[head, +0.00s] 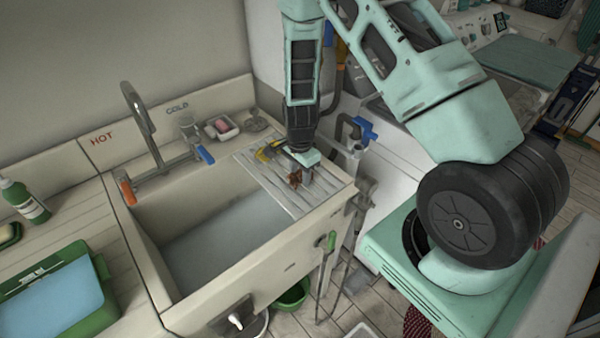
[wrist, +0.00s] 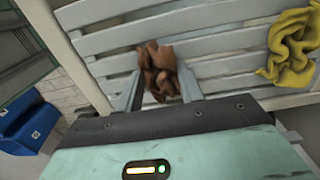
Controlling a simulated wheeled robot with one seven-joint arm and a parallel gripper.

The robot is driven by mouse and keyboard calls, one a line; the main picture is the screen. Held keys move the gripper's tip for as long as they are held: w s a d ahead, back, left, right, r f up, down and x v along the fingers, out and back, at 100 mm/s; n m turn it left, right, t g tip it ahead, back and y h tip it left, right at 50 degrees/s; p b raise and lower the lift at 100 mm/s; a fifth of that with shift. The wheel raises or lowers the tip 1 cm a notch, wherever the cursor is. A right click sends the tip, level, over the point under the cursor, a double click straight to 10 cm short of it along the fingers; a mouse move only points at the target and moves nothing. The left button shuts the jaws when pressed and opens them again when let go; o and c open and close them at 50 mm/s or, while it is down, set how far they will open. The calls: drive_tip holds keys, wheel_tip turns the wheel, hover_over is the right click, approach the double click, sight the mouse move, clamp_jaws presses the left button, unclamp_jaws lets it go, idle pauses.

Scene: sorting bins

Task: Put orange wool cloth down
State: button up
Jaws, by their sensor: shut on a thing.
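The orange wool cloth (wrist: 160,70) looks brown-orange and crumpled in the wrist view, between the two fingers of my gripper (wrist: 160,92). In the head view the cloth (head: 295,179) is a small dark orange bunch at the slatted board (head: 285,205) over the right end of the sink. My gripper (head: 303,177) is shut on the cloth, low over the board. I cannot tell whether the cloth touches the slats. A yellow cloth (wrist: 292,47) lies crumpled on the slats to the right in the wrist view, and behind my gripper in the head view (head: 266,152).
The sink basin (head: 215,240) is open left of the board. A tap (head: 150,130) with orange and blue handles stands behind it. A soap dish (head: 222,127) is on the back ledge. A green tub (head: 55,290) and bottle (head: 25,200) stand at left.

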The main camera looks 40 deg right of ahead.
sight(299, 173)
drive_tip(key=shift+f, duration=0.2)
drive_tip(key=o, duration=1)
wheel_tip(299, 173, up, 12)
drive_tip(key=b, duration=0.3)
drive_tip(key=s+a+r+n+y, duration=0.1)
drive_tip(key=s+a+r+n, duration=0.3)
drive_tip(key=a, duration=0.4)
drive_tip(key=s+a+r+n, duration=0.3)
drive_tip(key=a+r+n, duration=0.1)
drive_tip(key=a+n, duration=0.25)
drive_tip(key=s+a+r+n, duration=0.1)
drive_tip(key=s+a+n, duration=0.2)
drive_tip(key=s+n, duration=0.2)
drive_tip(key=s+a+r+n, duration=0.2)
drive_tip(key=s+a+n, duration=0.1)
drive_tip(key=s+n, duration=0.2)
drive_tip(key=s+a+r+n, duration=0.2)
drive_tip(key=s+a+n, duration=0.1)
drive_tip(key=s+n, duration=0.2)
drive_tip(key=shift+s+a+r, duration=0.1)
drive_tip(key=shift+s+a, duration=0.05)
drive_tip(key=shift+s, duration=0.45)
drive_tip(key=shift+s+a+r, duration=0.1)
drive_tip(key=shift+s+a, duration=0.05)
drive_tip(key=shift+s, duration=0.4)
